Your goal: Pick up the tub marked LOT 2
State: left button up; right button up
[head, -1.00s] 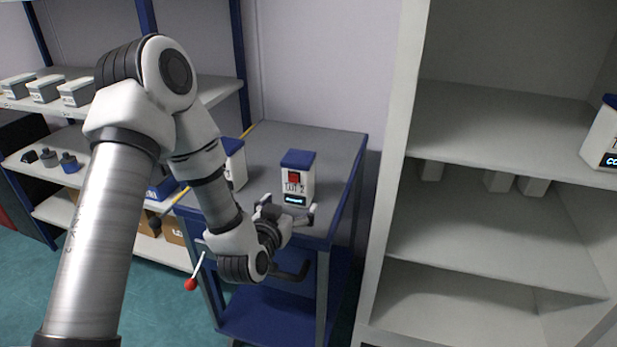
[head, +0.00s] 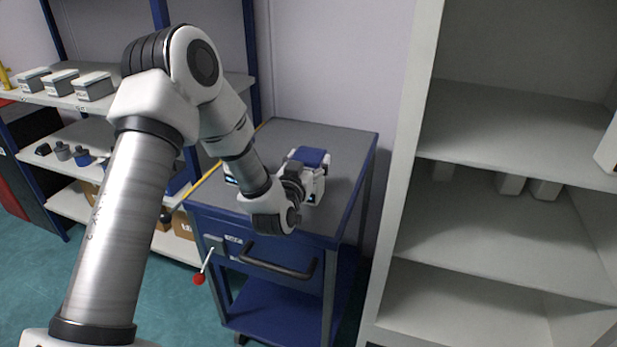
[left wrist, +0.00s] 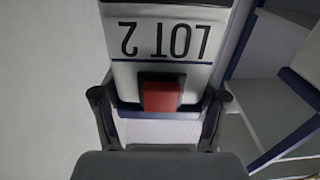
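The tub marked LOT 2 (head: 308,156) is white with a blue lid and stands on the grey top of the blue cart (head: 350,160). In the left wrist view the tub (left wrist: 162,40) appears upside down, with its black lettering and a red square on its front. My left gripper (head: 306,188) is at the tub's front. Its two dark fingers (left wrist: 160,97) lie along both sides of the tub near the lid, with no clear gap, and look shut on it. The arm hides the tub's front in the head view. My right gripper is not in view.
Another tub (head: 231,178) is mostly hidden behind my arm on the cart. A cart handle (head: 280,268) and a red-knobbed lever (head: 199,279) stick out in front. A pale shelf unit (head: 500,230) stands right; a rack (head: 120,100) with several boxes stands left.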

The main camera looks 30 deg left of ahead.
pick_arm(q)
jog(key=shift+c, duration=1.2)
jog(key=shift+r, duration=0.1)
